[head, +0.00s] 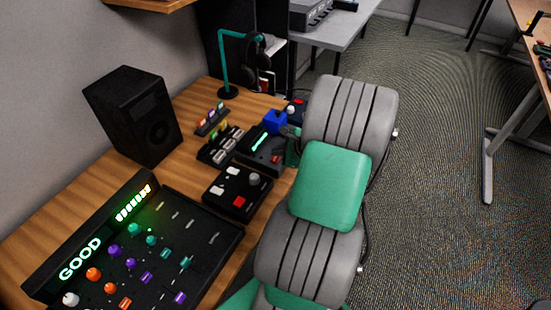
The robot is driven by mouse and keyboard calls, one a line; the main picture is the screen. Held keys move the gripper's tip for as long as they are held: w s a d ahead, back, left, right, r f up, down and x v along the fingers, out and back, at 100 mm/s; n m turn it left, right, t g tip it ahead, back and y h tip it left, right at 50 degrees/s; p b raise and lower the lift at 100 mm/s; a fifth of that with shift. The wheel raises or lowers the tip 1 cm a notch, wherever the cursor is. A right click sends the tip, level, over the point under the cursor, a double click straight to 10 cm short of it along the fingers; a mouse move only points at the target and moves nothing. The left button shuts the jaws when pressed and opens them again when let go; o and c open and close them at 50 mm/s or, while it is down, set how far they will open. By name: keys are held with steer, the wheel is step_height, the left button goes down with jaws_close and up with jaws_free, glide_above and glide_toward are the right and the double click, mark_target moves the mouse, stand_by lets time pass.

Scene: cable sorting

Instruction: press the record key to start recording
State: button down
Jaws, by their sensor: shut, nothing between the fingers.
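A black box with a green lit strip (262,145) stands on the wooden desk near its right edge, with a small red key (276,159) on its top. A second black box (222,200) in front of it has a larger red key (239,202), white keys and a grey knob. No label is readable, so I cannot tell which red key is the record key. My gripper (290,132) shows only as a small dark part beside the first box, by the blue block. My grey and green arm hides most of it. Its fingertips and any contact are unclear.
A mixer (165,250) with a lit GOOD display fills the front left of the desk. A black speaker (138,115) stands behind it. A blue block (275,121), a keypad (221,145) and a headphone stand (228,92) are at the back. Carpet lies open at right.

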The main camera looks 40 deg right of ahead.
mark_target(278, 160)
steer(key=shift+f, duration=0.4)
steer(key=shift+f, duration=0.35)
stand_by(0.4)
steer(key=shift+r+p, duration=0.65)
steer(key=shift+r, duration=0.15)
steer(key=shift+r, duration=0.1)
step_height(278, 160, up, 5)
steer(key=p, duration=0.5)
stand_by(0.5)
